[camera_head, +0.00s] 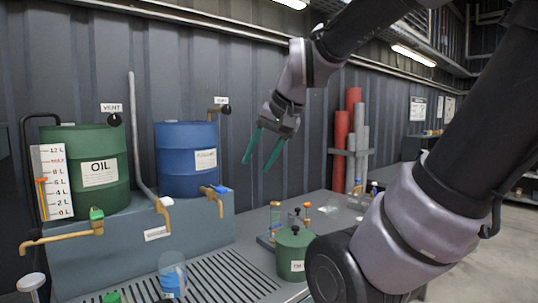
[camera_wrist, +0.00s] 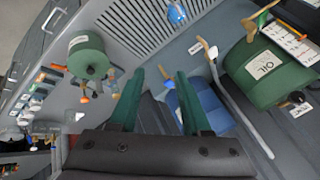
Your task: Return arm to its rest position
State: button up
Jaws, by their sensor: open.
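My gripper (camera_head: 263,148) is raised in front of the corrugated wall, above and to the right of the blue barrel. Its two green fingers are apart, with nothing between them. In the wrist view, the gripper (camera_wrist: 158,78) also shows open and empty, with the bench below. My arm comes in from the upper right and crosses the right side of the head view, hiding part of the bench.
A green oil barrel (camera_head: 97,172) and a blue barrel (camera_head: 187,160) stand on a grey ledge. A green canister (camera_head: 293,254) stands on the bench near a clear cup (camera_head: 172,274). Red and grey cylinders (camera_head: 341,140) stand by the wall.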

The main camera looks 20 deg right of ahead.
jog(key=shift+s+d+r+n+t+h, duration=0.25)
jog(key=shift+s+d, duration=0.1)
jog(key=shift+s, duration=0.3)
jog(key=shift+s+d+r+n+t+h, duration=0.15)
jog(key=shift+s+d+r+n+t, duration=0.15)
jog(key=shift+s, duration=0.3)
